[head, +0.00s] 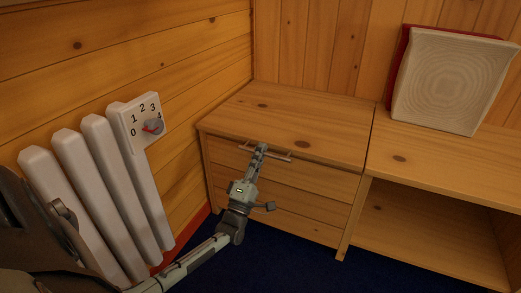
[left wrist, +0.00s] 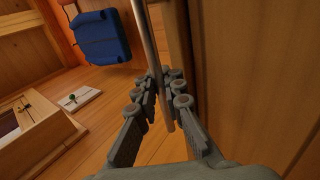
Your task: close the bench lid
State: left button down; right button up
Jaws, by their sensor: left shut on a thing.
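The wooden bench lid (head: 290,118) is the plank top of the left bench section. It looks flat, or nearly so, above the panelled front; I cannot tell if a thin gap remains under its edge. A bar handle (head: 280,157) runs along its front edge, and shows in the left wrist view as a long thin rod (left wrist: 148,38). My left gripper (head: 262,150) is at this handle, its fingers (left wrist: 165,90) shut around the rod in the left wrist view. Part of the handle is hidden by the fingers. My right gripper is in neither view.
A white radiator (head: 100,190) with a numbered dial (head: 152,127) stands left of my arm. A pale cushion (head: 450,85) leans before a red one (head: 398,62) on the right bench section, which is open below (head: 430,230). Dark blue floor (head: 270,265) lies in front.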

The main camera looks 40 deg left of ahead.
pick_arm(q)
jog(key=shift+s+d+f, duration=0.1)
jog(key=shift+d+f, duration=0.1)
jog(key=shift+f, duration=0.35)
jog(key=c, duration=1.8)
grip_release()
jog(key=shift+f, duration=0.1)
jog(key=shift+c, duration=0.2)
jog(key=shift+o, duration=1.2)
jog(key=shift+a+r, duration=0.1)
jog(key=shift+r, duration=0.1)
jog(key=v, duration=1.2)
